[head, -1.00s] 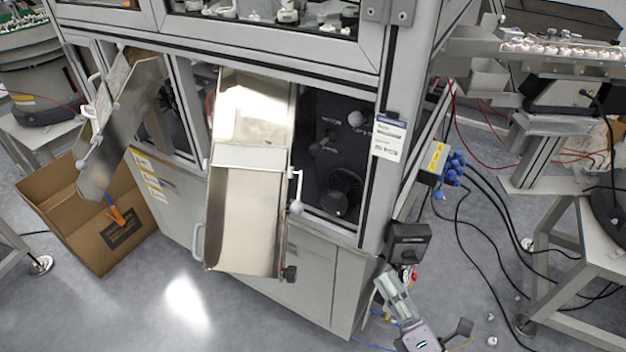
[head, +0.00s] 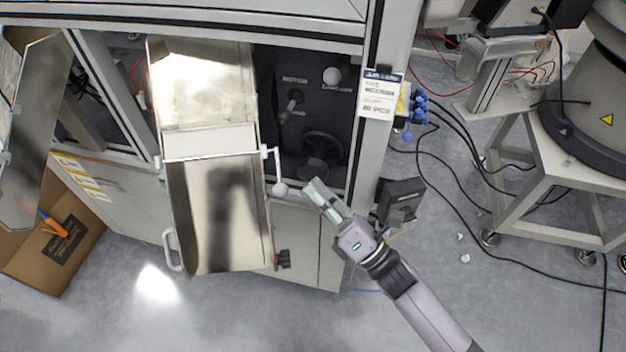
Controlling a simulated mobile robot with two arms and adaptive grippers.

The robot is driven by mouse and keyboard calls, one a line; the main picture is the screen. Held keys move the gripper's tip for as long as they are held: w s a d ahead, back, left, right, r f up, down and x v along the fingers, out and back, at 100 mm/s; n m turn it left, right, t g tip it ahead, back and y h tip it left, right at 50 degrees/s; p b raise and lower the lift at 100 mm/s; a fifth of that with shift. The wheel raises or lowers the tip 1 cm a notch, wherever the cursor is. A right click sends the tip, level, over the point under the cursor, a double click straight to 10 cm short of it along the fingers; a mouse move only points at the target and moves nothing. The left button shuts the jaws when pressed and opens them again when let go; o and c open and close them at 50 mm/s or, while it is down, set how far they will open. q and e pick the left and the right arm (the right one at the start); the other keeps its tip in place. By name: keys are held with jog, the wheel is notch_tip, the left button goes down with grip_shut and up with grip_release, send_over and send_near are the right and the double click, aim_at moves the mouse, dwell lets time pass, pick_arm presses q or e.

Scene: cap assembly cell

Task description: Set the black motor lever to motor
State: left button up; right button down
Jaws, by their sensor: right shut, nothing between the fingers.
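The black motor lever (head: 291,103) is on the dark panel (head: 266,80) inside the machine's open bay, just below the word MOTOR. It points up and to the right. A black handwheel (head: 322,150) sits below it, and a pale round knob (head: 332,76) is to its upper right. My right gripper (head: 315,190) is shut and empty, in front of the cabinet below the handwheel. It is apart from the lever, lower and to the right in the picture. My left gripper is not in view.
A metal chute (head: 215,215) stands left of the panel, with a white ball-ended handle (head: 280,188) at its right edge. A frame post with a label (head: 381,95) bounds the bay on the right. A black box (head: 400,196) juts out right of my gripper.

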aim_at(289, 109)
jog(key=w+a+r+p, duration=0.3)
jog(key=w+a+r, duration=0.1)
jog(key=w+r, duration=0.2)
jog(key=shift+w+a, duration=0.35)
jog(key=shift+w, duration=0.25)
notch_tip(289, 109, up, 4)
jog(key=m+h+p, duration=0.2)
jog(key=m+p, duration=0.1)
jog(key=p, duration=0.1)
jog(key=m+h+p, duration=0.1)
jog(key=m+p, duration=0.1)
jog(key=p, duration=0.2)
jog(key=shift+s+m+t+h+p, duration=0.15)
jog(key=shift+m+t+h+p, duration=0.15)
jog(key=shift+m+h+p, duration=0.1)
jog(key=shift+f, duration=0.1)
